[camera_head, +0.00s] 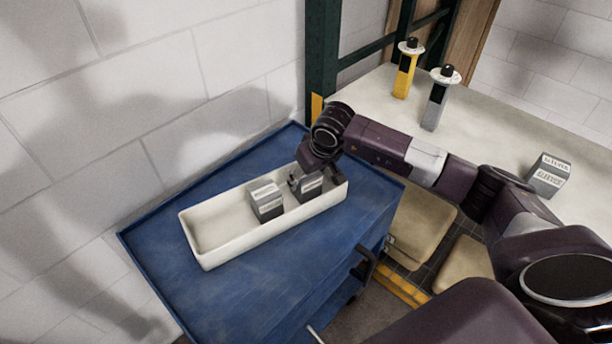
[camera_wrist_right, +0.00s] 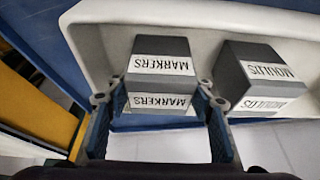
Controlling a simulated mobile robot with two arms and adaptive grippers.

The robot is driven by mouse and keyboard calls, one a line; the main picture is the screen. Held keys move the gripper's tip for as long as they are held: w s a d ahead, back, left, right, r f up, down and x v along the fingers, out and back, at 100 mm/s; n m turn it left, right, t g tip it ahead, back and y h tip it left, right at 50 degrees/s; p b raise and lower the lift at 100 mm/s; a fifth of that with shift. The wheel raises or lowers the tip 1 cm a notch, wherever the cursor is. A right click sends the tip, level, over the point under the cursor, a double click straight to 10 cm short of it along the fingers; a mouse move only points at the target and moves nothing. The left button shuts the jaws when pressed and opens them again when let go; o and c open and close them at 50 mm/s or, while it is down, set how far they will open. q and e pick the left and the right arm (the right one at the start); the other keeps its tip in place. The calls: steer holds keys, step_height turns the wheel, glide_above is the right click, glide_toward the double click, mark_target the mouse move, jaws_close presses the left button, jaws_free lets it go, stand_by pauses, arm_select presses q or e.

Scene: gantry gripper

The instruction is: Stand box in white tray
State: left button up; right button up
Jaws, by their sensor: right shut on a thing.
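The white tray (camera_head: 215,258) lies on the blue cart top. My right gripper (camera_head: 304,184) reaches down into its right end and is shut on a grey box labelled MARKERS (camera_head: 313,190). In the right wrist view the fingers (camera_wrist_right: 160,105) are on both sides of the MARKERS box (camera_wrist_right: 160,68). The box looks upright inside the tray; whether its base touches the floor cannot be told. A similar grey box labelled MODULUS (camera_wrist_right: 260,75) stands apart beside it, and it also shows in the head view (camera_head: 267,203). My left gripper is out of view.
The left half of the tray is empty. The blue cart (camera_head: 165,255) has free room around the tray. On the pale table (camera_head: 500,125) stand another grey-white box (camera_head: 549,174), a yellow holder (camera_head: 403,80) and a grey holder (camera_head: 435,105). A green post (camera_head: 321,50) rises behind my right arm.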

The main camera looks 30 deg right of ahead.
steer(key=shift+f+b, duration=0.1)
steer(key=shift+b, duration=0.2)
steer(key=o, duration=1.4)
steer(key=shift+r+p, duration=0.3)
steer(key=shift+r, duration=0.05)
steer(key=b+v, duration=0.2)
steer(key=v, duration=0.9)
steer(key=shift+s+r, duration=0.25)
steer(key=shift+r, duration=0.05)
steer(key=shift+f, duration=0.1)
